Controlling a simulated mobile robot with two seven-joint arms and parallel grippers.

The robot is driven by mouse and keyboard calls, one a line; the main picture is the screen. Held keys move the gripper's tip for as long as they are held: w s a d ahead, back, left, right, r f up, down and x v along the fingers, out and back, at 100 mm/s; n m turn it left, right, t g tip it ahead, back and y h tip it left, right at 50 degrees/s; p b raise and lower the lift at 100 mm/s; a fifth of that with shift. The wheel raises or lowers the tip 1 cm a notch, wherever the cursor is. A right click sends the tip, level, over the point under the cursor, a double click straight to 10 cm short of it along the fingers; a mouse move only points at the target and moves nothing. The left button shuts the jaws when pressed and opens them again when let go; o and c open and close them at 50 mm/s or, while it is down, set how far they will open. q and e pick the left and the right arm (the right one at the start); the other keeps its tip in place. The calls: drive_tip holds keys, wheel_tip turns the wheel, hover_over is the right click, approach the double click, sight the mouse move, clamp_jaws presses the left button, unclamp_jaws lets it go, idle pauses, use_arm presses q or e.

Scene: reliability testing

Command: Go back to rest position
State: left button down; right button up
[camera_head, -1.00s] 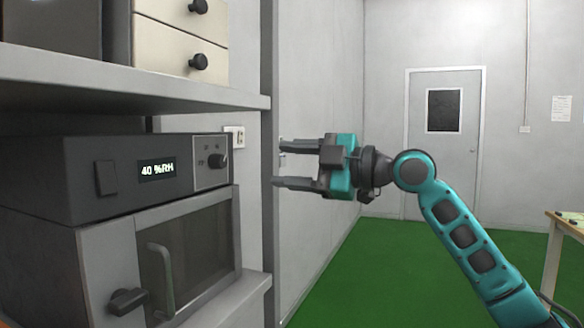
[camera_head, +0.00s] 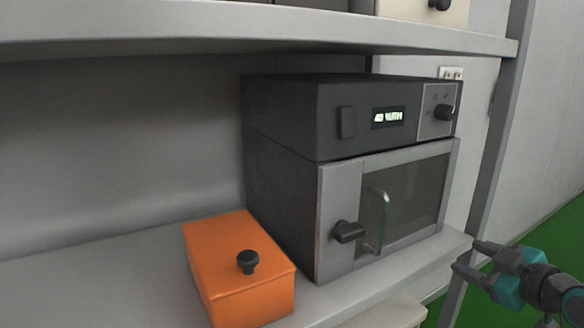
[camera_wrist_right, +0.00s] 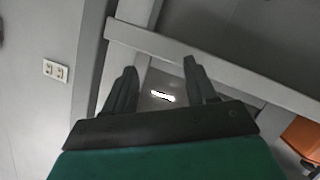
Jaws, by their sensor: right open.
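My right gripper (camera_head: 470,258) is at the lower right of the head view, empty, with its two dark fingers apart. It is to the right of the grey chamber (camera_head: 281,189) and near the front edge of the shelf, touching nothing that I can see. In the right wrist view, the open fingers (camera_wrist_right: 160,68) show with a gap between them and nothing held. My left gripper is in neither view.
The chamber, with a blurred display (camera_head: 388,117) and a shut glass door (camera_head: 412,190), stands on the grey shelf (camera_head: 90,275). An orange box (camera_head: 222,262) with a black knob sits left of it. An upper shelf (camera_head: 250,30) runs above. Green floor (camera_head: 545,235) lies right.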

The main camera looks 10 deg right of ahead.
drive_tip(key=s+a+f+m+g+p, duration=0.1)
drive_tip(key=s+a+f+m+p, duration=0.1)
drive_tip(key=s+a+f, duration=0.45)
drive_tip(key=s+a+f+m+g+p, duration=0.2)
drive_tip(key=a+f, duration=0.2)
drive_tip(key=f, duration=0.5)
use_arm(q)
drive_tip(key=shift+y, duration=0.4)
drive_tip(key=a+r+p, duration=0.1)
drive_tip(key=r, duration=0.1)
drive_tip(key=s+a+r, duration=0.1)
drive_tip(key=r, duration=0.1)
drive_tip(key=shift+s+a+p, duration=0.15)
drive_tip(key=shift+p, duration=0.25)
use_arm(e)
drive_tip(key=s+a+f+m, duration=0.1)
drive_tip(key=s+a+f, duration=0.3)
drive_tip(key=s+a, duration=0.5)
drive_tip(key=shift+s+a+f+m+g, duration=0.3)
drive_tip(key=shift+a+f, duration=0.05)
drive_tip(key=shift+a, duration=0.9)
